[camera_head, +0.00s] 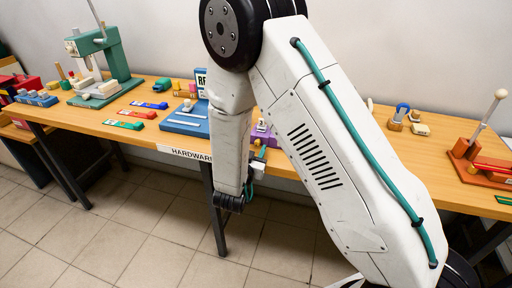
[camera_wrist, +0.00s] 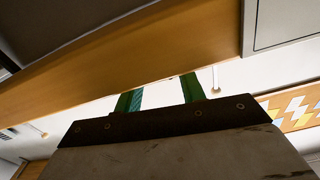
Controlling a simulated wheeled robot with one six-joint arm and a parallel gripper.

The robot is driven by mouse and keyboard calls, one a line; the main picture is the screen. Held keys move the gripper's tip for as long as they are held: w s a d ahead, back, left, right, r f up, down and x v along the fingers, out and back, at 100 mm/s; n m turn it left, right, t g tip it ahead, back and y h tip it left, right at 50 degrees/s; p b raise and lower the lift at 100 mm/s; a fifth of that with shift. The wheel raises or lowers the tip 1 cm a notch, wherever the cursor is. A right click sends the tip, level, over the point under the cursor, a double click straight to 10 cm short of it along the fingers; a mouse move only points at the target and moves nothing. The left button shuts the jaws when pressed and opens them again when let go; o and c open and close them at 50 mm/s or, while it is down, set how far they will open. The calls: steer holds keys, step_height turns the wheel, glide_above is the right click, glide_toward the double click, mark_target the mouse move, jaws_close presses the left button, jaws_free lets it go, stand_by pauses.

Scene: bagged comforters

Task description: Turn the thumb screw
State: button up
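I cannot pick out the thumb screw for certain in either view. A small purple fixture (camera_head: 262,134) shows on the table's front edge, partly hidden behind my arm. My gripper (camera_head: 262,152) is just in front of that edge, below the purple fixture. In the wrist view, the two green fingers of my gripper (camera_wrist: 161,92) stand apart with nothing between them. I cannot tell whether they touch the fixture.
The long wooden table (camera_head: 386,155) has a "HARDWARE" label (camera_head: 184,153) on its front. A green press (camera_head: 107,57), a blue board (camera_head: 187,120) and a red-based lever (camera_head: 482,150) stand on it. In the wrist view, the wooden edge (camera_wrist: 120,60) crosses close above the fingers.

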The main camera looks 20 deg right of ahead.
steer(key=shift+w+d, duration=0.35)
steer(key=shift+w, duration=0.1)
steer(key=shift+c, duration=0.3)
jaws_close()
steer(key=shift+n, duration=0.8)
steer(key=shift+o, duration=0.3)
jaws_free()
